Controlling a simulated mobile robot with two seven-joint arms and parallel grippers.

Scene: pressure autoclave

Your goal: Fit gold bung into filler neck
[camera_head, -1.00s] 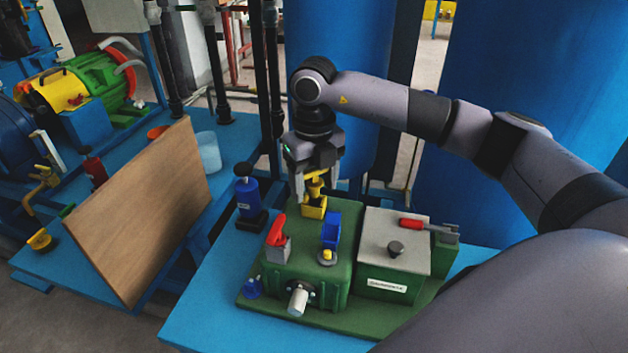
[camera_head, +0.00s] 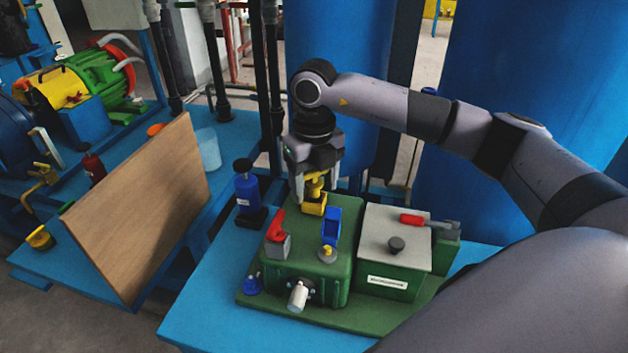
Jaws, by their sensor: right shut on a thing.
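The filler neck is not clearly identifiable. A small round fitting with a yellow top (camera_head: 327,250) stands on the housing beside an upright blue part (camera_head: 331,226). My left gripper is not in view.
A red lever (camera_head: 277,228) and a grey-lidded green box (camera_head: 392,270) with a red-handled tool (camera_head: 420,220) stand close by. A blue bottle (camera_head: 246,188) is left of the gripper. A leaning wooden board (camera_head: 140,215) stands farther left.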

